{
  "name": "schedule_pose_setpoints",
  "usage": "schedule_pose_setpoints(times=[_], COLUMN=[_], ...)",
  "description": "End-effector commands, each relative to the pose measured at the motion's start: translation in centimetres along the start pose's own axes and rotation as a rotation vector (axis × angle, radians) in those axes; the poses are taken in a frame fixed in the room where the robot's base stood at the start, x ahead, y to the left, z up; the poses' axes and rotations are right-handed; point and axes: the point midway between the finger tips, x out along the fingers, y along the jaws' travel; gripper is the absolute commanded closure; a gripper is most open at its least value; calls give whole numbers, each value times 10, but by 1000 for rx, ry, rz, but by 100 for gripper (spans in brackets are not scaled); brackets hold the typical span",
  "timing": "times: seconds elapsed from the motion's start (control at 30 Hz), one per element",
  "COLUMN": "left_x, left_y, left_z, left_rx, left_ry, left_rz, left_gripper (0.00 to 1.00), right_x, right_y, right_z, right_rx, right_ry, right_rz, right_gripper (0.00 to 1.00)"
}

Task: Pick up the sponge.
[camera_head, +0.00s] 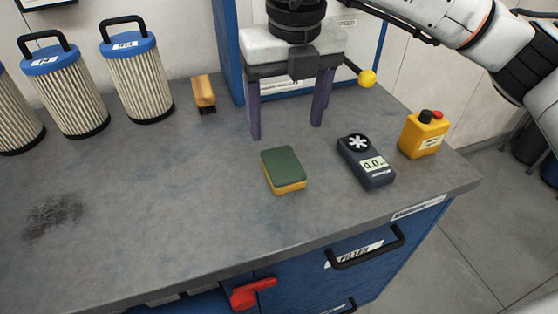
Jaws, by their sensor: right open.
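The sponge (283,170) lies flat on the grey bench top (180,220), green on top with a yellow body. My right gripper (287,130) comes down from above, just behind the sponge in the picture. Its two purple fingers are wide apart with nothing between them. The fingers do not touch the sponge; how high the tips are above the bench is hard to tell. My left gripper is not in the picture.
A dark handheld meter (366,162) lies right of the sponge, with a yellow box with a red button (423,134) beyond it. A wood-handled brush (204,93) and several filter cartridges (137,75) stand at the back left. The bench left of the sponge is clear, with a dark smudge (55,214).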

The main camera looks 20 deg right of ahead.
Motion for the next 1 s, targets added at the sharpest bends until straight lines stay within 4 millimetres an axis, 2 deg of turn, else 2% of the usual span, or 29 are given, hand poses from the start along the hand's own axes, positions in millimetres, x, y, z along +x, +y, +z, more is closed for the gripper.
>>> schedule_pose_setpoints(times=[0.2,0.43,0.7,1.0], left_x=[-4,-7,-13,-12], left_y=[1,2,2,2], left_z=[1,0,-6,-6], left_rx=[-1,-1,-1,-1], left_ry=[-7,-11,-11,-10], left_rz=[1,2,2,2], left_gripper=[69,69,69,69], right_x=[33,51,89,94], right_y=[0,1,4,4], right_z=[-1,-3,-7,-6], right_rx=[-1,-3,-3,-4], right_ry=[4,5,4,2], right_rz=[-1,0,2,4], right_gripper=[27,27,27,27])
